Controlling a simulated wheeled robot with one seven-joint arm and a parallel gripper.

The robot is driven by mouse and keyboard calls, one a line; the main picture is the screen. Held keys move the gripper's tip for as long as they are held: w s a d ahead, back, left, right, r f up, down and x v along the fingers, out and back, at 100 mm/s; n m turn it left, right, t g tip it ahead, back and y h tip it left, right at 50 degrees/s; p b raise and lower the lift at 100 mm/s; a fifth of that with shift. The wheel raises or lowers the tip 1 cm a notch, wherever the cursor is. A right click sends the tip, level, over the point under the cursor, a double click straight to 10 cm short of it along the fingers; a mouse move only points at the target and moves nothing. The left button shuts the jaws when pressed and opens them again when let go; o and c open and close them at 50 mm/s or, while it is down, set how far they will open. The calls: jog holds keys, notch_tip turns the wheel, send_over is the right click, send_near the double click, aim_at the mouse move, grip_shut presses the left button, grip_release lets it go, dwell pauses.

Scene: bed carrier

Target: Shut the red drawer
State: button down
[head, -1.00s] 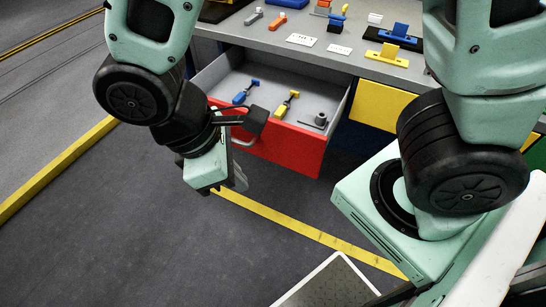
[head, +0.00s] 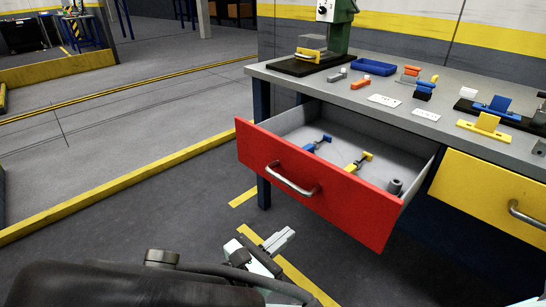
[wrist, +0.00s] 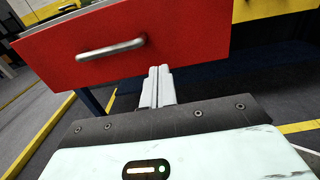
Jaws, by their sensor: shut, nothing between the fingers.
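The red drawer (head: 325,190) is pulled out from the workbench, with its inside showing. Its front has a silver bar handle (head: 292,182). A blue tool (head: 318,143), a yellow tool (head: 360,160) and a small grey cylindrical part (head: 394,187) lie inside. My gripper (head: 284,236) is below and in front of the drawer front in the head view, apart from the handle. In the wrist view, its closed fingers (wrist: 158,84) point toward the lower edge of the red front (wrist: 180,40), right of the handle (wrist: 111,49). Nothing is between the fingers.
A closed yellow drawer (head: 490,200) with a handle is to the right. The bench top (head: 350,88) holds a green machine (head: 338,25), a blue tray (head: 374,66) and several small parts. Open floor (head: 130,220) with yellow lines lies to the left.

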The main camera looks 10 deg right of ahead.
aim_at(330, 198)
jog(key=x, duration=1.3)
jog(key=shift+d+b, duration=0.1)
jog(key=shift+b, duration=0.3)
jog(key=shift+w+d+r, duration=0.1)
jog(key=shift+w+d, duration=0.2)
jog(key=shift+d, duration=0.1)
jog(key=p+x, duration=0.7)
jog(key=x, duration=2)
jog(key=shift+w+d+p, duration=0.25)
jog(key=shift+d+p, duration=0.05)
jog(key=shift+p, duration=0.05)
jog(key=shift+a, duration=0.1)
